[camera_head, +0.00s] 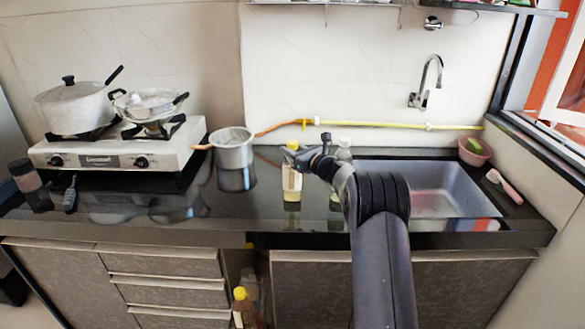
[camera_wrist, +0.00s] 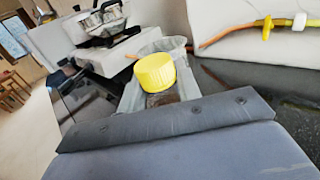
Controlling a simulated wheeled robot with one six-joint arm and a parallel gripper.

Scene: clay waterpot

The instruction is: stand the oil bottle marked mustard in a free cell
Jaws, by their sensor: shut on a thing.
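My gripper (camera_head: 297,157) is shut on a bottle (camera_head: 291,182) with a yellow cap and pale label over the dark counter. Its yellow cap shows close up in the wrist view (camera_wrist: 154,73). The label is too small to read. I cannot tell whether its base touches the counter. A second bottle (camera_head: 344,154) stands behind my gripper, partly hidden by it. Cell walls are not clear there.
The counter (camera_head: 265,212) has clear room left of the held bottle. A saucepan (camera_head: 235,149) stands behind it to the left, and a gas stove (camera_head: 120,152) farther left. The sink (camera_head: 440,190) is to the right. A yellow hose (camera_head: 380,124) runs along the back wall.

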